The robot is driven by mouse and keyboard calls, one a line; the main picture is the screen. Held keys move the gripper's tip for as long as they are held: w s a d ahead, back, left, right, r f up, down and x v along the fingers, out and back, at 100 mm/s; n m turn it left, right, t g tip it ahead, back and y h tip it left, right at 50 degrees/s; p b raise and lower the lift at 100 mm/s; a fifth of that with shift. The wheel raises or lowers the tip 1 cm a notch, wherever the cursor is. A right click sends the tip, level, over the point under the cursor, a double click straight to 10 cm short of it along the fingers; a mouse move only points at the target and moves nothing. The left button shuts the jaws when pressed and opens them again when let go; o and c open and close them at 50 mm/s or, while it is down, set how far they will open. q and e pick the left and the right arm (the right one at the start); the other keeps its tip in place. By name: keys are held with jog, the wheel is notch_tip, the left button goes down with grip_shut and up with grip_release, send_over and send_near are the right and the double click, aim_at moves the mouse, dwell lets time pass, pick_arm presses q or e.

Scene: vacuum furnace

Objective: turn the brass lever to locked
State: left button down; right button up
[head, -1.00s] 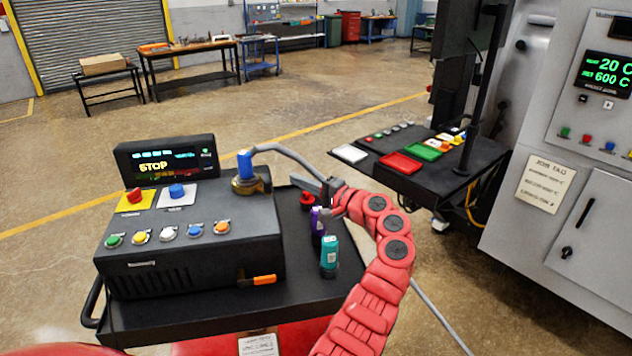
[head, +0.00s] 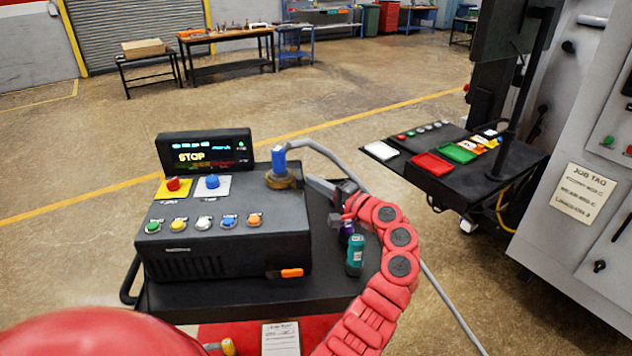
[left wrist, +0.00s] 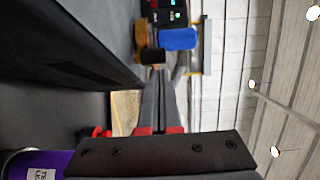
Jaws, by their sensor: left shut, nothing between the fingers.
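The brass lever (head: 281,180) has a round brass base and an upright blue handle (head: 278,158). It sits at the right rear corner of the black console (head: 225,245). In the left wrist view the brass part (left wrist: 142,40) and blue handle (left wrist: 178,39) lie just beyond the fingertips. My left gripper (head: 311,182) is shut and empty, its tips just right of the brass base. A small gap seems to remain, but contact is hard to judge. The shut fingers also show in the left wrist view (left wrist: 158,72). My right gripper is not in view.
A teal bottle (head: 355,255) and a purple bottle (head: 346,233) stand on the cart beneath my left arm. A grey cable (head: 335,155) arches behind the lever. The console's display (head: 205,152) reads STOP. A side table with coloured trays (head: 433,164) stands at right.

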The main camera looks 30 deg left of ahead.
aim_at(299, 183)
pick_arm(q)
jog(key=s+m+t+p, duration=0.1)
jog(key=s+t, duration=0.1)
jog(key=s+m+t+h+p, duration=0.1)
jog(key=p, duration=0.1)
jog(key=shift+s+a+m+t, duration=0.2)
jog(key=shift+s+m+t, duration=0.1)
jog(key=shift+s+t, duration=0.1)
jog(key=shift+w, duration=0.1)
